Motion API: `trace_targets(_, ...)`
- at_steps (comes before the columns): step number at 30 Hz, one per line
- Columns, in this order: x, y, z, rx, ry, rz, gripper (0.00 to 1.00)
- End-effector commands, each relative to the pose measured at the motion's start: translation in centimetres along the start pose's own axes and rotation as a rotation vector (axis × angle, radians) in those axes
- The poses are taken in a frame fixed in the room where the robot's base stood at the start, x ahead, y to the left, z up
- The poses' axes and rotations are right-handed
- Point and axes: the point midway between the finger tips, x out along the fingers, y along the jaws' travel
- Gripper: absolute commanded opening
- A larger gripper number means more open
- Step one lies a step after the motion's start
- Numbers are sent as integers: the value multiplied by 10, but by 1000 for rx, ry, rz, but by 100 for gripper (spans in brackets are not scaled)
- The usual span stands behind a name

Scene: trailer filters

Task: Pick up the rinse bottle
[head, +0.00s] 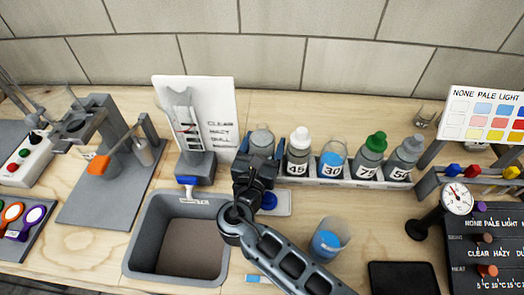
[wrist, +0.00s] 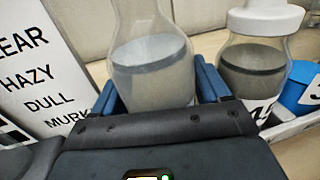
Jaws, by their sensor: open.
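My gripper (head: 262,157) is open at the left end of the bottle row, with its blue fingers on either side of a clear bottle (head: 262,136). In the wrist view this bottle (wrist: 152,60) stands upright between the fingers, with greyish contents and its top cut off by the frame. I cannot tell whether the fingers touch it. Its lower part is hidden by my gripper. No label shows on it, so I cannot confirm that it is the rinse bottle. Next to it on the right stands a white-capped bottle marked 45 (head: 299,150).
A blue-filled beaker marked 30 (head: 333,158), a green-capped bottle (head: 371,154) and a grey-capped bottle (head: 404,157) continue the row. A white sign (head: 222,110) stands to the left. A grey sink (head: 140,240) and a loose blue-filled beaker (head: 328,240) lie nearer me.

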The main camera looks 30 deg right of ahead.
Motion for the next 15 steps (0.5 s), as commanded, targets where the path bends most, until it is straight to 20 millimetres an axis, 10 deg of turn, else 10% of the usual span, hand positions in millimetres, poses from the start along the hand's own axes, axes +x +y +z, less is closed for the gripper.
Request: trace_targets(15,-1,0,0,0,0,0,37)
